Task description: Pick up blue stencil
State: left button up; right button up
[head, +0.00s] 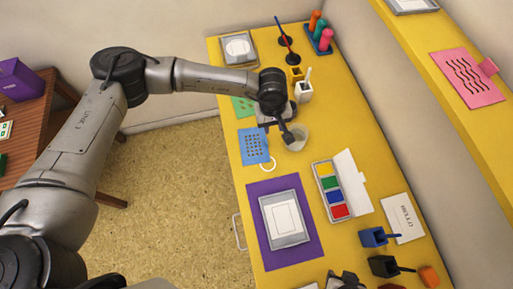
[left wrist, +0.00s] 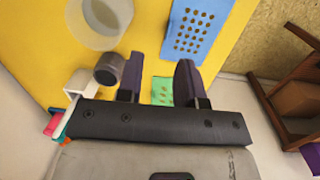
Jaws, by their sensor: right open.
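The blue stencil (head: 254,146), a flat card with rows of small holes, lies at the left edge of the yellow table. It also shows at the top of the left wrist view (left wrist: 197,28), beyond the fingertips. My left gripper (head: 285,130) is above the table, just up and right of the stencil in the head view. In the left wrist view its two fingers (left wrist: 160,78) are apart with nothing held between them. My right gripper (head: 345,279) is partly visible at the bottom edge of the head view, open; its fingertips are hard to make out.
A pale cup (head: 299,138) stands close to my left gripper. A green stencil (head: 243,107) lies behind the blue one. A purple mat (head: 254,214) bears a framed sheet. An inkpad box (head: 325,180), blue stamp (head: 373,237) and black stamp (head: 384,266) are to the right.

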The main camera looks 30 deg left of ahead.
aim_at(253, 144)
jog(key=shift+f, duration=0.5)
pick_arm(q)
jog(key=shift+y, duration=0.6)
jog(key=a+f, duration=0.1)
jog(key=f, duration=0.3)
jog(key=w+a+f+b, duration=0.1)
jog(key=f, duration=0.2)
jog(key=shift+w+a, duration=0.1)
jog(key=shift+a, duration=0.2)
pick_arm(e)
jog(key=shift+a+f, duration=0.1)
jog(key=shift+f, duration=0.15)
pick_arm(q)
jog(key=shift+w+d+f+b, duration=0.1)
jog(key=shift+f+b, duration=0.2)
jog(key=shift+f, duration=1.45)
jog(key=shift+d+f+b, duration=0.1)
jog(key=shift+f+b, duration=0.2)
jog(key=shift+f, duration=1.45)
pick_arm(e)
jog(key=shift+f, duration=0.6)
pick_arm(q)
jog(key=shift+a, duration=0.1)
grip_shut()
